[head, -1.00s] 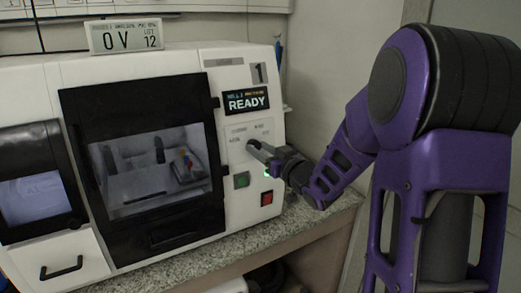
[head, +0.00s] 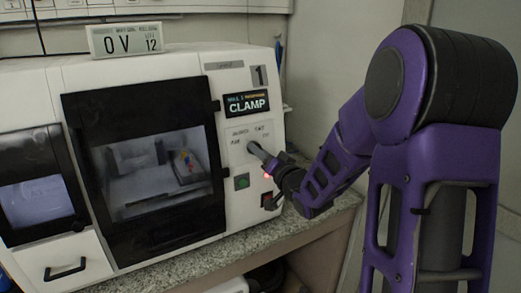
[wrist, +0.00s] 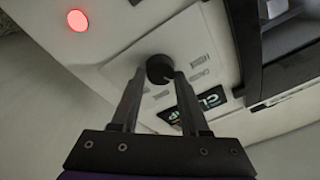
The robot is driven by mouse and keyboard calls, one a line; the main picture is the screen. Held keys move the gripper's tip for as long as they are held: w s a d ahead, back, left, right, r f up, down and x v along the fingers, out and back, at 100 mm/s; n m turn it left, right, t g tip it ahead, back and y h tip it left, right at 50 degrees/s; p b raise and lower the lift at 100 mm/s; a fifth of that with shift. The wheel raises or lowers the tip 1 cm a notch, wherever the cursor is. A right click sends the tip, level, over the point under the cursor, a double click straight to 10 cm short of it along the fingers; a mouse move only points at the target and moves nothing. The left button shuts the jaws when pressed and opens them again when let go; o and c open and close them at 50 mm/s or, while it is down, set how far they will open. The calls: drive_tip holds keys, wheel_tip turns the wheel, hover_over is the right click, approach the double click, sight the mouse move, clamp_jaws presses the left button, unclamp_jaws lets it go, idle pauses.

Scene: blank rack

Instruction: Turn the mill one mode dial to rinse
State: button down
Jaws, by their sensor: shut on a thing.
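The mill one (head: 160,150) is a white machine with a black-framed window, marked "1". Its small display (head: 247,104) reads "CLAMP". The mode dial (wrist: 159,69) is a round black knob on a pale label panel, seen in the wrist view between my fingertips. My gripper (wrist: 158,80) is shut on the dial, with one finger on each side. In the head view my gripper (head: 262,157) reaches the panel from the right and covers most of the dial. The labels around the dial are too small to read surely.
A green button (head: 241,181) and a red switch (head: 268,200) sit below the dial panel. A red light glows beside my gripper. A sign (head: 125,37) stands on top of the machine. The granite counter (head: 215,253) is narrow in front.

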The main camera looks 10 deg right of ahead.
drive_tip(key=shift+a+m+h+p, duration=0.1)
drive_tip(key=shift+m+h+p, duration=0.55)
drive_tip(key=shift+m, duration=1.8)
drive_tip(key=shift+a+m+h+p, duration=0.1)
drive_tip(key=shift+m+h+p, duration=0.5)
drive_tip(key=shift+m, duration=1.85)
drive_tip(key=shift+d+p, duration=0.1)
drive_tip(key=shift+p, duration=0.2)
drive_tip(key=shift+c, duration=2.1)
unclamp_jaws()
drive_tip(key=shift+s, duration=0.15)
